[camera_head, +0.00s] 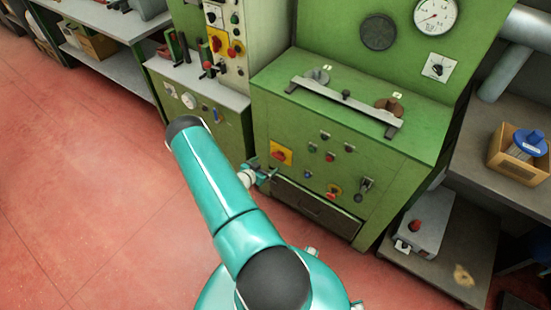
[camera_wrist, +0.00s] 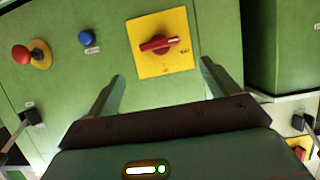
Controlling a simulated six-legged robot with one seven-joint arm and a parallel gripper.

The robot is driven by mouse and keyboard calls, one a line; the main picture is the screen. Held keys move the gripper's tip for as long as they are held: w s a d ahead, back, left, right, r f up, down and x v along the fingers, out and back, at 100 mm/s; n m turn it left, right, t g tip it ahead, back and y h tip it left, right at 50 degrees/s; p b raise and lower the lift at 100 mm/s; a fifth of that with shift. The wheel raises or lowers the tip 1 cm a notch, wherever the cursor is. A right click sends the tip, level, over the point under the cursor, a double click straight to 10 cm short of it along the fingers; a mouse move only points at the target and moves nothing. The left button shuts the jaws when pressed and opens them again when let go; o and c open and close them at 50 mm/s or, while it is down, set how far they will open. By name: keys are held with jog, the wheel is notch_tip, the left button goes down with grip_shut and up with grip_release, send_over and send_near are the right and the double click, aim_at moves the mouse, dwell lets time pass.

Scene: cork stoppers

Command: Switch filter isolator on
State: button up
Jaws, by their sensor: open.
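A red rotary switch (camera_wrist: 157,44) sits on a square yellow plate (camera_wrist: 150,68) on the green cabinet's front; I cannot read a label naming it the filter isolator. Its handle lies nearly level across the wrist view, slightly tilted. The same switch shows in the head view (camera_head: 280,154). My gripper (camera_wrist: 162,74) is open and empty, with one finger on each side of the yellow plate in the picture. The fingers do not appear to touch the handle. In the head view my gripper (camera_head: 264,176) is just below and left of the switch, partly hidden by my arm.
In the wrist view a blue button (camera_wrist: 86,38) and a red mushroom button (camera_wrist: 21,54) on yellow are left of the switch. Another red-and-yellow switch (camera_head: 236,49) is on the back panel. The red floor (camera_head: 80,180) left is clear.

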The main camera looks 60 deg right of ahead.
aim_at(278, 156)
jog(key=x, duration=0.9)
jog(key=c, duration=1)
